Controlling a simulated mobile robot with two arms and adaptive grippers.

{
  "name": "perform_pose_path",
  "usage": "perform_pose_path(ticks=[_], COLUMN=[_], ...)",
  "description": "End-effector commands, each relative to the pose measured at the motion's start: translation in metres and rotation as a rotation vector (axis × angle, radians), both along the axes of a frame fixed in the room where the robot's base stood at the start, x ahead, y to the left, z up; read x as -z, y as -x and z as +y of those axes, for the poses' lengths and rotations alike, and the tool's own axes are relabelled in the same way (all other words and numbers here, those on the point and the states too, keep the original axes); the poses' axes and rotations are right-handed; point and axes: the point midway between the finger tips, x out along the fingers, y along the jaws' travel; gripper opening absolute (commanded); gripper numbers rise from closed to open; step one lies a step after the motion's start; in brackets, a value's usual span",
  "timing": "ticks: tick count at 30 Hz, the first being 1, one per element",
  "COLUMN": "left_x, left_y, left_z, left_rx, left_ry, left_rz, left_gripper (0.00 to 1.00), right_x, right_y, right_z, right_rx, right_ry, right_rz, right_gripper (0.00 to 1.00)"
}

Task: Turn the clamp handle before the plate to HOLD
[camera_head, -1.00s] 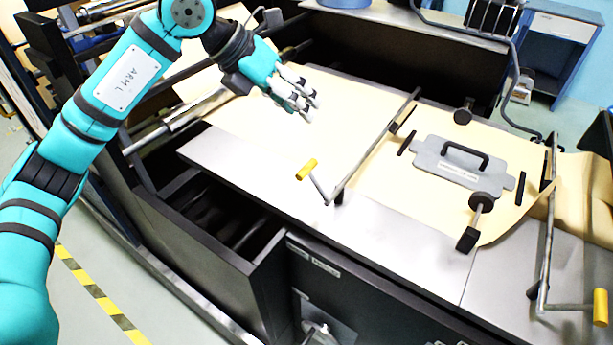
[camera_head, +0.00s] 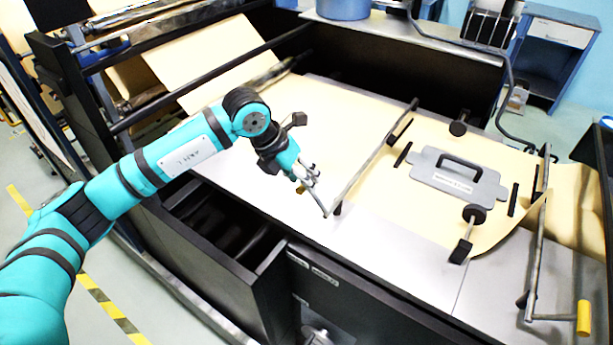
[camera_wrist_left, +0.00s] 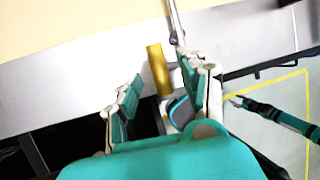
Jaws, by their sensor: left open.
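The clamp before the plate is a long grey bar (camera_head: 372,160) with a cranked lever at its near end. Its yellow grip (camera_wrist_left: 157,70) shows in the left wrist view, between and just beyond my open fingers. In the head view the grip is mostly hidden by my left gripper (camera_head: 312,182). I cannot tell whether the fingers touch it. The grey plate (camera_head: 435,177) with a black handle lies on the kraft paper, right of this bar. No HOLD marking is legible. A teal arm with a dark end, apparently my right gripper (camera_wrist_left: 238,102), shows small in the left wrist view.
A second clamp bar (camera_head: 537,235) with a yellow grip (camera_head: 583,318) stands right of the plate. Black knobs (camera_head: 474,213) sit around the plate. The bench's bare metal front strip (camera_head: 350,245) is clear. An open dark bin (camera_head: 225,225) lies below my left arm.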

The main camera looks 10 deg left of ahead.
Motion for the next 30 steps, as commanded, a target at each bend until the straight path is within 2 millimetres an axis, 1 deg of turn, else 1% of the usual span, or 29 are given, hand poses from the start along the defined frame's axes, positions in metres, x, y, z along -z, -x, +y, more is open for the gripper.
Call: perform_pose_path(ticks=[1, 7, 12, 17, 20, 27, 30], left_x=[0.006, 0.025, 0.03, 0.03, 0.03, 0.03, 0.03], left_y=[-0.001, -0.007, -0.009, -0.009, -0.009, -0.009, -0.009], left_z=[-0.003, -0.01, -0.012, -0.012, -0.012, -0.01, -0.01], left_rx=[0.0, 0.0, 0.001, 0.001, 0.0, -0.002, -0.003], left_ry=[0.0, 0.0, 0.0, 0.0, 0.0, -0.002, -0.004], left_rz=[0.004, 0.001, 0.0, 0.0, 0.0, 0.0, -0.001], left_gripper=[0.43, 0.43, 0.43, 0.43, 0.32, 0.01, 0.0], right_x=[-0.006, -0.012, -0.012, -0.012, -0.012, -0.012, -0.012], right_y=[0.0, 0.0, 0.0, 0.0, 0.0, 0.0, 0.0], right_z=[-0.001, -0.003, -0.004, -0.004, -0.004, -0.003, -0.003], right_rx=[0.0, -0.001, -0.001, -0.001, -0.001, -0.001, -0.001], right_ry=[0.001, 0.003, 0.004, 0.004, 0.004, 0.004, 0.004], right_rz=[0.0, 0.0, 0.0, 0.0, 0.0, 0.001, 0.001], right_gripper=[0.44, 0.44, 0.44, 0.44, 0.44, 0.44, 0.44])
